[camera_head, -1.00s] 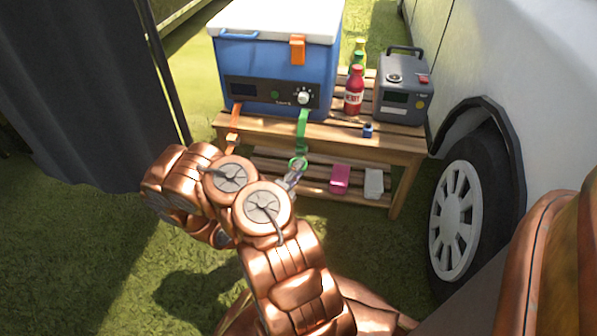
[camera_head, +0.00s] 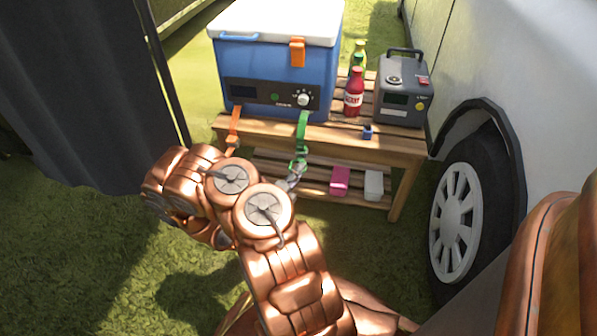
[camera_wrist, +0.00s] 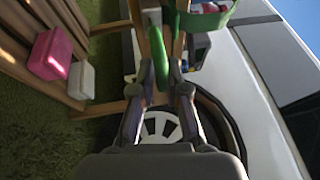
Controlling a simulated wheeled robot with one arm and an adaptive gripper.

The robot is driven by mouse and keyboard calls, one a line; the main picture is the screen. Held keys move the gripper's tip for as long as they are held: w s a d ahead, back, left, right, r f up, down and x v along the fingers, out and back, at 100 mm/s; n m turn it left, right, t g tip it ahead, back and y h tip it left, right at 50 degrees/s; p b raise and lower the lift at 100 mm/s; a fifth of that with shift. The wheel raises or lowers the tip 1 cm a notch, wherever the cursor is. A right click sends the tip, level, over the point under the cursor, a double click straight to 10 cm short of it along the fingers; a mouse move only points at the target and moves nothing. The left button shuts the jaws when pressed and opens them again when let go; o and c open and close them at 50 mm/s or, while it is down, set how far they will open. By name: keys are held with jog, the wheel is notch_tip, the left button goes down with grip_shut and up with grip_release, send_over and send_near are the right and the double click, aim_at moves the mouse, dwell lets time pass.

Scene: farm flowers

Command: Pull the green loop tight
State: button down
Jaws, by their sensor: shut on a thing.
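The green loop (camera_head: 298,163) hangs at the lower end of a green strap (camera_head: 303,127) on the front of the blue cooler (camera_head: 270,63). My gripper (camera_head: 297,170) is at the loop, just below the front edge of the bench top. In the wrist view my gripper (camera_wrist: 161,84) has its fingers on either side of the green loop (camera_wrist: 159,52) and is shut on it. A wider green band (camera_wrist: 205,17) shows at the top of the wrist view. An orange strap (camera_head: 234,126) hangs to the left of the green one.
The cooler stands on a slatted wooden bench (camera_head: 390,150). A red bottle (camera_head: 354,92), a green bottle (camera_head: 358,55), a grey power box (camera_head: 404,90) and a small blue item (camera_head: 367,132) share its top. Pink (camera_head: 340,181) and white (camera_head: 374,185) boxes sit below. A vehicle wheel (camera_head: 460,222) stands right.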

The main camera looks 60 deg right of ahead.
jog(key=shift+r, duration=0.2)
jog(key=a+p, duration=0.1)
jog(key=s+a+p, duration=0.1)
jog(key=a, duration=0.3)
jog(key=shift+s+p, duration=0.4)
jog(key=shift+r, duration=0.1)
jog(key=c, duration=1.2)
grip_release()
jog(key=shift+a+f, duration=0.1)
jog(key=shift+f, duration=0.1)
